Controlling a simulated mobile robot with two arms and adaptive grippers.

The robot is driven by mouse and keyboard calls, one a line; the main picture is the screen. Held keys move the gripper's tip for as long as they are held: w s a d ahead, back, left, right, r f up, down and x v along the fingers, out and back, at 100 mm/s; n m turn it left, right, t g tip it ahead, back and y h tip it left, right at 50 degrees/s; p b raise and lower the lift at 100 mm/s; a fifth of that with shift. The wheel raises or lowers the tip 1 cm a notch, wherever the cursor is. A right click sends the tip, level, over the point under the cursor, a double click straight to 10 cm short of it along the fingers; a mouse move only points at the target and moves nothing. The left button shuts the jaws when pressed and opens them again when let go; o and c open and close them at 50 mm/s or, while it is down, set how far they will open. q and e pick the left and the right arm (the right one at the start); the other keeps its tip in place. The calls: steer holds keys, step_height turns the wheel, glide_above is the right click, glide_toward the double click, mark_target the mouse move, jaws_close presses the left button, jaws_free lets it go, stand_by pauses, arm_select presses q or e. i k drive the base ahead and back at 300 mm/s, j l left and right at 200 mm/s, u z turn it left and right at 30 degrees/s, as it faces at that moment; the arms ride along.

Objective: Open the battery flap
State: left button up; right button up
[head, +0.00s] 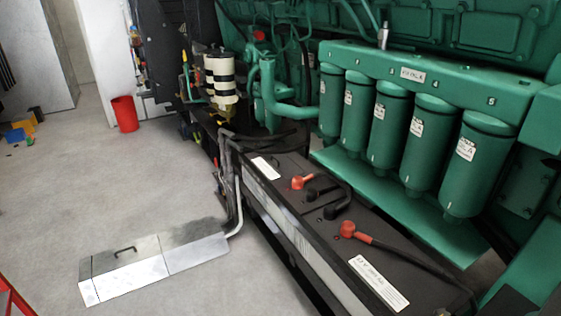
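No part clearly labelled as the battery flap shows. A low silver metal cover (165,253) with a small black handle (125,250) lies at the lower left, near floor level; it may be the flap, but I cannot tell. Its top looks flat, with seams across it. To its right, black batteries (318,222) sit in a long dark tray, their tops exposed. They carry red terminal caps (298,182), black cables and white labels (378,283). Neither of my grippers is in view.
A green engine with several cylindrical filters (390,127) stands behind the batteries on the right. Grey pipes (232,185) rise between cover and batteries. A red bin (125,114) stands at the back left. The grey floor (90,190) on the left is mostly clear.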

mark_target(289, 169)
steer(key=i+j+z, duration=0.1)
steer(key=z, duration=0.25)
steer(key=i+j+z, duration=0.1)
steer(key=z, duration=0.25)
steer(key=i+j+z, duration=0.2)
steer(key=i+j, duration=0.15)
steer(key=j, duration=0.25)
steer(key=i+j+z, duration=0.15)
steer(key=j, duration=0.2)
steer(key=i+j+z, duration=0.1)
steer(key=j, duration=0.25)
steer(key=i+j+z, duration=0.1)
steer(key=j, duration=0.25)
steer(key=i+j+z, duration=0.1)
steer(key=j, duration=0.25)
steer(key=i, duration=0.1)
